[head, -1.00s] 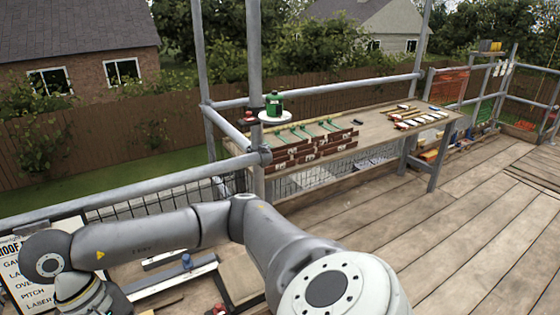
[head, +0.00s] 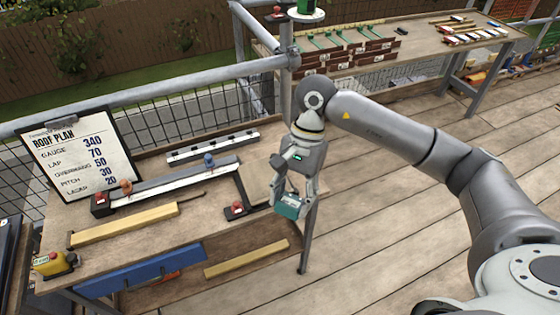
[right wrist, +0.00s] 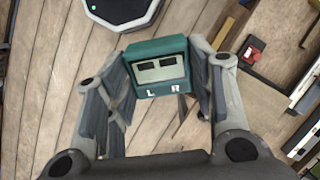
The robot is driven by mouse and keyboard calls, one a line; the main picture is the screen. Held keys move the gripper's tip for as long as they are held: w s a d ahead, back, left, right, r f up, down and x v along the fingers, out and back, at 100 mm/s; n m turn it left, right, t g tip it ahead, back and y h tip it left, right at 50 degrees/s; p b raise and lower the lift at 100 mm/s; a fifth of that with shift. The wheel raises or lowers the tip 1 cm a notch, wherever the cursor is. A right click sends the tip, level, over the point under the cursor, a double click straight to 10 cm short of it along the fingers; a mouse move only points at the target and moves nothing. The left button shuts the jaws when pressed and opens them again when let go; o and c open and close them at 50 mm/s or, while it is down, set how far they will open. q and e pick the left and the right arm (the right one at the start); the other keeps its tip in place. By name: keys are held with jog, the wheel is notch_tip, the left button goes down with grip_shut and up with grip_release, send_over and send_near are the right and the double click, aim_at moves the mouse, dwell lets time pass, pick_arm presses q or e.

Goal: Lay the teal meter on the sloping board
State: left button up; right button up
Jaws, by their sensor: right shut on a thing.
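My right gripper (head: 284,190) is shut on the teal meter (head: 291,208) and holds it in the air at the right end of the workbench. My left gripper is not in view.
The workbench (head: 150,235) carries a roof plan clipboard (head: 80,150), metal rails (head: 165,185), a timber batten (head: 125,224) and a yellow tool (head: 54,263). A red-and-black clamp (head: 236,210) is left of the meter. Scaffold tubes (head: 150,104) run behind.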

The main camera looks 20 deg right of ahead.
jog(key=w+f+m+t+h, duration=0.3)
jog(key=w+m+t, duration=0.65)
jog(key=m, duration=1.65)
jog(key=shift+w+a+f+g+b, duration=0.1)
jog(key=shift+w+f+g+b, duration=0.4)
jog(key=shift+w+f+b, duration=1.1)
jog(key=shift+w+a+f+g+b, duration=0.1)
jog(key=shift+w+f+g+b, duration=0.35)
jog(key=shift+w+f+b, duration=1.1)
jog(key=shift+w+a+f+g+b, duration=0.1)
jog(key=shift+w+f+g+b, duration=0.35)
jog(key=shift+f+b, duration=1.3)
jog(key=shift+s+b+x, duration=0.1)
jog(key=shift+b+x, duration=0.2)
jog(key=shift+x, duration=0.7)
jog(key=shift+s+b+x, duration=0.15)
jog(key=shift+b+x, duration=0.1)
jog(key=shift+x, duration=0.75)
jog(key=shift+f, duration=0.25)
jog(key=shift+s+d+f, duration=0.1)
jog(key=shift+s, duration=0.2)
jog(key=o, duration=1)
